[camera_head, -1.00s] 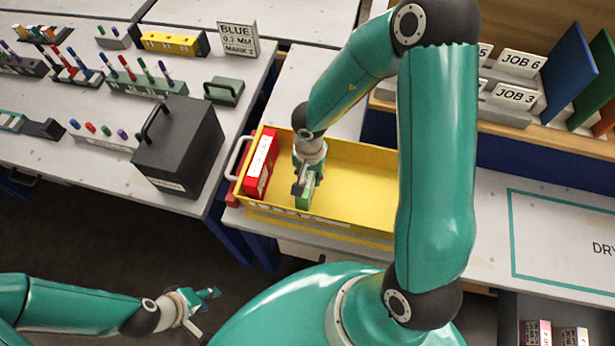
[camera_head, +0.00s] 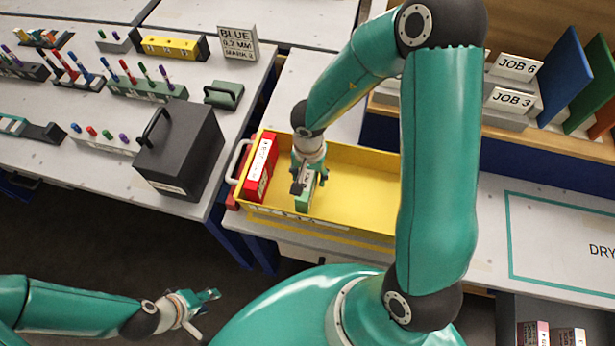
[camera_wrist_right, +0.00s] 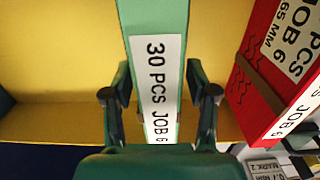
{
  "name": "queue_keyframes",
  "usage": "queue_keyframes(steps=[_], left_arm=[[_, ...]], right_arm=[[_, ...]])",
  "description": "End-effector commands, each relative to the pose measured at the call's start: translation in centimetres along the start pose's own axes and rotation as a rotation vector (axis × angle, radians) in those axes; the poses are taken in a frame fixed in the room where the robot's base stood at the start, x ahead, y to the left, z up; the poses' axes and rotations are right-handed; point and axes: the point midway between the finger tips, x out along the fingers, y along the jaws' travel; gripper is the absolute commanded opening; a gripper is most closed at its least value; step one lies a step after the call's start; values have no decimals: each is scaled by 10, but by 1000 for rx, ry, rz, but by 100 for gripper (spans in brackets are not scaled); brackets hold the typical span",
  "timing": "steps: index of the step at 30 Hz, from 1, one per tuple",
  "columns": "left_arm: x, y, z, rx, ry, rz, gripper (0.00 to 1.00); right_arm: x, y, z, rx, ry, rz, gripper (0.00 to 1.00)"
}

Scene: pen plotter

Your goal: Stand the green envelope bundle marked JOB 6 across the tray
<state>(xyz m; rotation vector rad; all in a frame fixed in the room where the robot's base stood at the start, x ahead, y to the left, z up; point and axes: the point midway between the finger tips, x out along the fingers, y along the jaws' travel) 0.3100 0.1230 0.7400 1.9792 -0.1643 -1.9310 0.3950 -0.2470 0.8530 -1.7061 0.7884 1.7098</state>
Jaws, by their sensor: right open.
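The green envelope bundle (camera_head: 306,190) stands in the yellow tray (camera_head: 365,175), to the right of a red bundle (camera_head: 261,166). Its white label reads 30 PCS JOB 6 in the right wrist view (camera_wrist_right: 157,85). My right gripper (camera_head: 309,182) is directly above the green bundle. Its fingers (camera_wrist_right: 160,105) are open, one on each side of the bundle, with a gap visible on both sides. My left gripper (camera_head: 207,312) is low at the lower left, away from the tray, with its fingers apart.
A black box (camera_head: 180,150) stands on the table left of the tray. JOB 6 (camera_head: 516,66) and JOB 3 signs stand on a shelf at the right. The tray's right part is partly hidden by my right arm. The red bundle (camera_wrist_right: 270,70) is close beside my fingers.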

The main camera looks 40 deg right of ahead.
Motion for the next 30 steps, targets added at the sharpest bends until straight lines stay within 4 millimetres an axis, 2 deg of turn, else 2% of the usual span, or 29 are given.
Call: queue_keyframes(steps=[1, 6, 13, 19, 30], left_arm=[[-9, 3, 0, 0, 0, 0, 40], [-22, 8, 0, 0, 0, 0, 40], [-32, 11, 0, 0, 0, 0, 40], [-34, 12, 0, 0, 0, 0, 40], [-33, 12, 0, 0, 0, 0, 40]], right_arm=[[-15, -1, -1, 1, 3, -3, 58], [-50, -1, -1, 1, 4, -4, 58], [-88, -1, 0, 0, 3, -3, 58], [-102, -1, 0, 0, 1, -2, 58], [-102, -1, 0, -1, 0, -1, 58]])
